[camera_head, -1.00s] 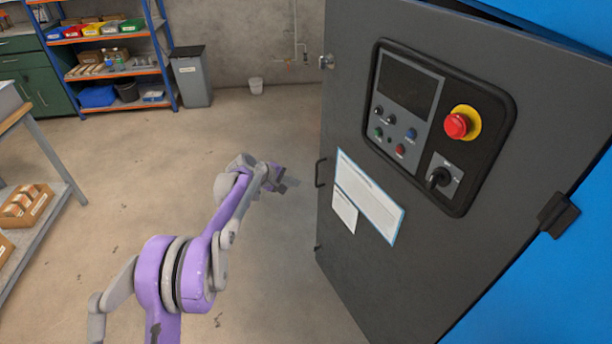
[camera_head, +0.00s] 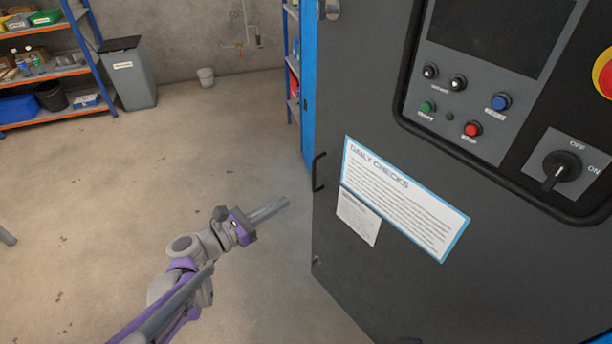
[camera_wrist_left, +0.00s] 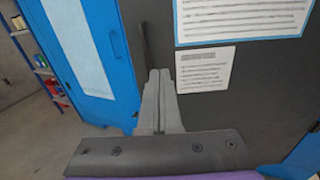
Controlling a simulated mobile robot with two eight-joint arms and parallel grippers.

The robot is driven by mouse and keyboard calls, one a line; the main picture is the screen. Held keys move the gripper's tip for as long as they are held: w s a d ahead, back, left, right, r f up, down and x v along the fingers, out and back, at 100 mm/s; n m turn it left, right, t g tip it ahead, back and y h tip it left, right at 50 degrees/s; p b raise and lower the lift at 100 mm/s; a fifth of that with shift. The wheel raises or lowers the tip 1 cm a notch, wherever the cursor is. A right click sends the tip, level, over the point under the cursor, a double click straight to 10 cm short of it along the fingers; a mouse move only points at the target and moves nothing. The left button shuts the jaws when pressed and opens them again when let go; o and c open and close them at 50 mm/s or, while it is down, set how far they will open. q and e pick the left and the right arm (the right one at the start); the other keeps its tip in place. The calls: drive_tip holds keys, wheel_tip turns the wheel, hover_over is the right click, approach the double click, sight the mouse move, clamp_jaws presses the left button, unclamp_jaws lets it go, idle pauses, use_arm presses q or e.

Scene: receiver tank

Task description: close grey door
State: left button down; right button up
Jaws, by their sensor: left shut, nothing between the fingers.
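The grey door (camera_head: 400,290) fills the right of the head view and stands partly open, with a strip of blue cabinet showing past its left edge. It carries a dark handle (camera_head: 318,172) near that edge. My left gripper (camera_head: 284,203) is shut and empty, to the left of the door and a little below the handle in the head view. In the left wrist view the shut fingers (camera_wrist_left: 157,85) point toward the door face (camera_wrist_left: 262,75), with the dark handle (camera_wrist_left: 146,45) just beyond their tips. Contact cannot be told. My right gripper is not in view.
A control panel (camera_head: 475,90) and a paper sheet headed Daily Checks (camera_head: 405,200) are on the door face. The floor to the left is clear.

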use_arm(q)
drive_tip(key=b, duration=0.3)
approach(332, 173)
drive_tip(key=x, duration=0.6)
drive_tip(key=shift+w+d+f, duration=0.15)
drive_tip(key=shift+w+d, duration=0.1)
drive_tip(key=shift+d, duration=0.1)
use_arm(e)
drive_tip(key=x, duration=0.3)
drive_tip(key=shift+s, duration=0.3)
